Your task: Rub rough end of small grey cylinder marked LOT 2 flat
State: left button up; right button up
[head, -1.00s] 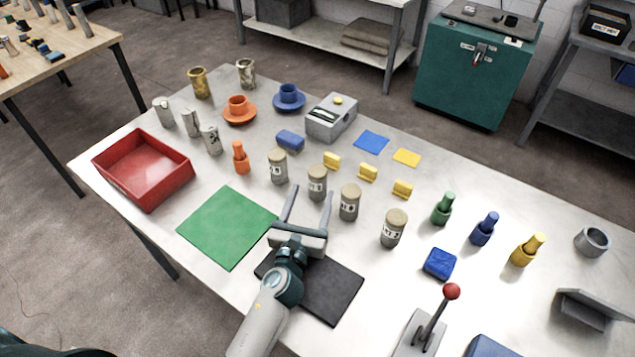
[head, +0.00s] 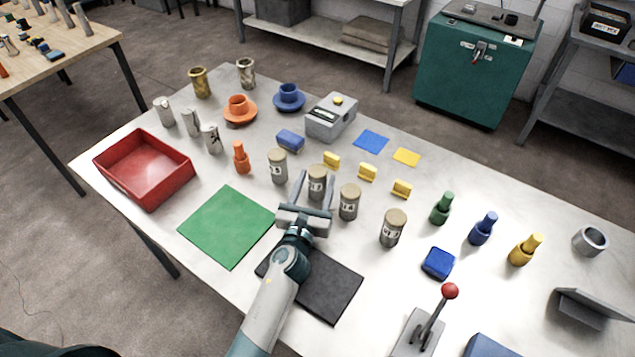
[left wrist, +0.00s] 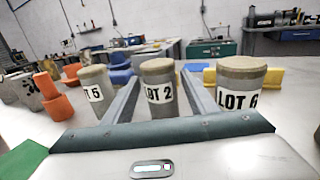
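The small grey cylinder marked LOT 2 (head: 317,184) stands upright on the table with a rough tan top. It also shows in the left wrist view (left wrist: 159,92), label facing the camera. My left gripper (head: 317,180) is open and low over the table, with its fingers reaching to either side of the LOT 2 cylinder; I cannot tell whether they touch it. A dark flat mat (head: 332,288) lies under my left forearm, partly hidden by it. My right gripper is not in view.
Similar cylinders stand close by: LOT 5 (head: 277,167) to the left, LOT 6 (head: 349,203) and another (head: 392,229) to the right. Yellow blocks (head: 368,172) stand behind. A green mat (head: 227,226) and red tray (head: 145,170) lie left.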

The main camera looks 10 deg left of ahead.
pick_arm(q)
jog(key=shift+r, duration=0.1)
jog(key=c, duration=1.1)
jog(key=shift+r, duration=0.1)
jog(key=shift+r+p, duration=0.4)
jog(key=shift+r, duration=0.2)
notch_tip(320, 180, up, 9)
jog(key=shift+f+p, duration=0.2)
jog(key=shift+p, duration=0.8)
